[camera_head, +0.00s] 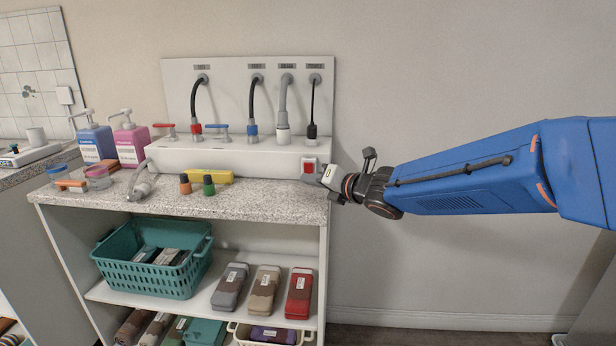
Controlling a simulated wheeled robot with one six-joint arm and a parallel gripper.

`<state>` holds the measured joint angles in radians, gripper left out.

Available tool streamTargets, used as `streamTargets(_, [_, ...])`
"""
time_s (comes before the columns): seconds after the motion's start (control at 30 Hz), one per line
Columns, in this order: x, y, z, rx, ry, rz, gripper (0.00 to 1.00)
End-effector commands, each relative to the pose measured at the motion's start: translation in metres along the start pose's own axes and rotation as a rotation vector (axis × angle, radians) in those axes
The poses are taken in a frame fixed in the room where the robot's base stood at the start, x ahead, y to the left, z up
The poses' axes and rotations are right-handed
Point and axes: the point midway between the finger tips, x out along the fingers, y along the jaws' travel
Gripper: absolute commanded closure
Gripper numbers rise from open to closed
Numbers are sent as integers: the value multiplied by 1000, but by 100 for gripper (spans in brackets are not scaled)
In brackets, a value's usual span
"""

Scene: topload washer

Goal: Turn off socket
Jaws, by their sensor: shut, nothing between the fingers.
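The socket switch (309,166) is a small red rocker in a white frame. It sits at the right end of the front face of the long white panel box on the counter. My gripper (322,174) is shut and empty, with its tip just to the right of and slightly below the red switch. It overlaps the frame's lower right edge in the picture; I cannot tell whether it touches. A black plug with a cable (312,130) stands on the box above the switch. The switch's exact tilt is too small to tell.
The white box (230,155) carries red and blue taps and several hoses. On the granite counter (270,200) stand two small bottles, a yellow block, and blue and pink pump bottles (130,144). A teal basket (155,262) is on the shelf below. The wall at right is clear.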

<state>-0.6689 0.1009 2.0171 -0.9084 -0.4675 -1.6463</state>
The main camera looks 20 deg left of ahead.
Motion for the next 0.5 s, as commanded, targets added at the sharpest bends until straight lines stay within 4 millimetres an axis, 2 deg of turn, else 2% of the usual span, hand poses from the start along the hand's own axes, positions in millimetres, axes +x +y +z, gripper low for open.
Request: streamTargets(0.5, [-8,5,-6,2,0,0,100])
